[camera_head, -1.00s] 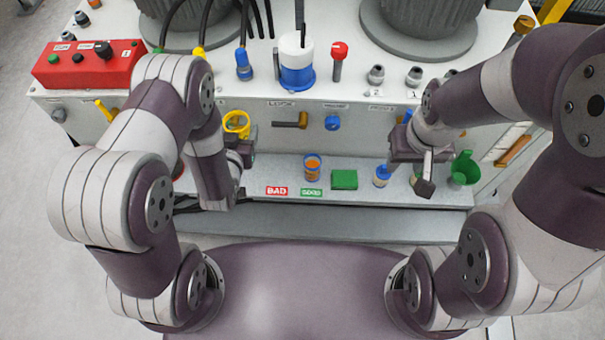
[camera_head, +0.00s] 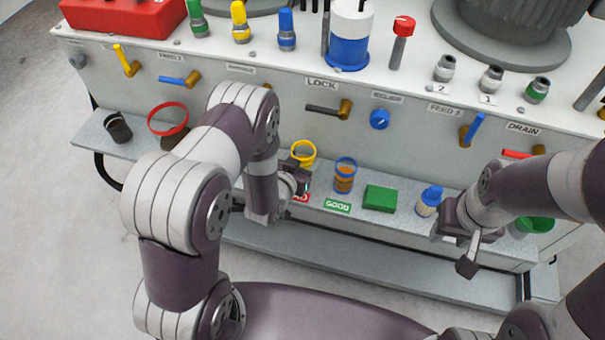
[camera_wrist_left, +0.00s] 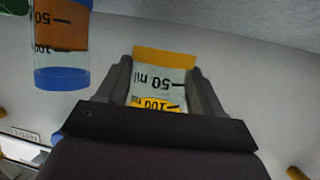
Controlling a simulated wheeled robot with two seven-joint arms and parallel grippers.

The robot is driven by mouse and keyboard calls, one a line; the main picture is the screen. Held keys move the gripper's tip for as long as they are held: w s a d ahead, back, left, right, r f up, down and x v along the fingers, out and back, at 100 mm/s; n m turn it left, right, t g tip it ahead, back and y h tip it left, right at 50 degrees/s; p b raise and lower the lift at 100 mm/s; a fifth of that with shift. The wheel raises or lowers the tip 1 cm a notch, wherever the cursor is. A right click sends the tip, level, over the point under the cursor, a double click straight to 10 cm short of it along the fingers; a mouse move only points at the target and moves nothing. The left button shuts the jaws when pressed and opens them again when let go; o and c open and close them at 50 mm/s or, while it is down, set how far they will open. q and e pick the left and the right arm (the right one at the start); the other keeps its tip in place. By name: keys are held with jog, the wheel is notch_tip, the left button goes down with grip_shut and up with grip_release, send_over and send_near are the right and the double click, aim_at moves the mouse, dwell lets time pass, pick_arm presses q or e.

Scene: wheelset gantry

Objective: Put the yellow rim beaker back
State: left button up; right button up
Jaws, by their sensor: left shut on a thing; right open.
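The yellow rim beaker (camera_head: 303,152) is clear with a yellow rim. My left gripper (camera_head: 298,180) is shut on it, at the shelf's BAD label (camera_head: 301,198), which it partly covers. In the left wrist view the beaker (camera_wrist_left: 160,82) sits between the two fingers, with its 50 ml and 100 ml marks showing. Whether its base touches the shelf (camera_head: 262,192) is hidden. The blue rim beaker (camera_head: 345,174), with orange contents, stands just right of it and also shows in the left wrist view (camera_wrist_left: 62,45). My right gripper (camera_head: 466,240) is open and empty at the shelf's right part.
A green block (camera_head: 379,198) and a blue-capped bottle (camera_head: 429,201) stand further right on the shelf, with a green cup (camera_head: 538,224) beyond. A red ring-rimmed vessel (camera_head: 168,118) and a dark cup (camera_head: 118,128) are at the left. Panel handles (camera_head: 328,109) project above the shelf.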

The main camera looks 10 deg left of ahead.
pick_arm(q)
jog(key=shift+w+f+b, duration=0.1)
jog(key=shift+f+b, duration=0.7)
jog(key=shift+f, duration=1.2)
jog(key=shift+f, duration=0.2)
jog(key=o, duration=1.1)
jog(key=shift+r, duration=0.3)
jog(key=p+v, duration=0.6)
jog(key=v, duration=0.6)
jog(key=w+a+r+g+y, duration=0.2)
jog(key=w+r+g, duration=0.3)
jog(key=r, duration=0.4)
jog(key=s+r+n+g, duration=0.2)
jog(key=s+r+g, duration=0.4)
jog(key=s+r, duration=0.3)
jog(key=s, duration=0.4)
jog(key=shift+s+g+y, duration=0.2)
jog(key=shift+g+y, duration=0.1)
jog(key=shift+g, duration=0.1)
